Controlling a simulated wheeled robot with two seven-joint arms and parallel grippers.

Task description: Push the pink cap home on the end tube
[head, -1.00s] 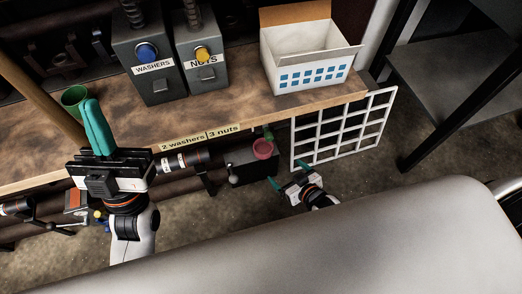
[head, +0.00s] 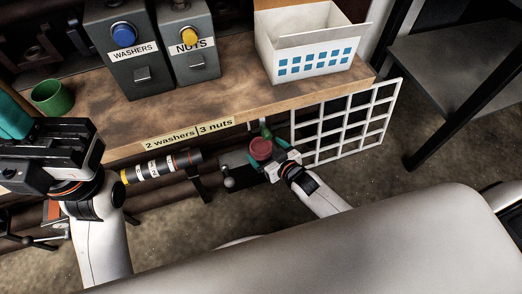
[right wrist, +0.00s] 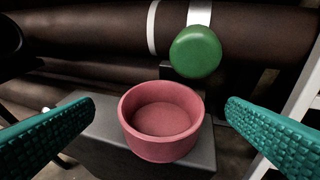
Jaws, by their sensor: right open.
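The pink cap (head: 260,149) is a round, open cup on a grey block (head: 238,170) below the bench's front edge. In the right wrist view, the pink cap (right wrist: 160,125) opens upward, and a round green end (right wrist: 195,52) shows behind it on a dark tube (right wrist: 100,25). I cannot tell which tube is the end tube. My right gripper (head: 267,156) is open, its teal fingers on either side of the cap with gaps showing. My left gripper (head: 12,118) is at the left edge, partly cut off; its finger gap is unclear.
A wooden bench (head: 230,105) holds washers (head: 128,60) and nuts (head: 190,50) dispensers, a green cup (head: 52,97) and a white box (head: 312,58). A white grid (head: 345,125) hangs to the right of the cap. A banded dark shaft (head: 160,166) lies to its left.

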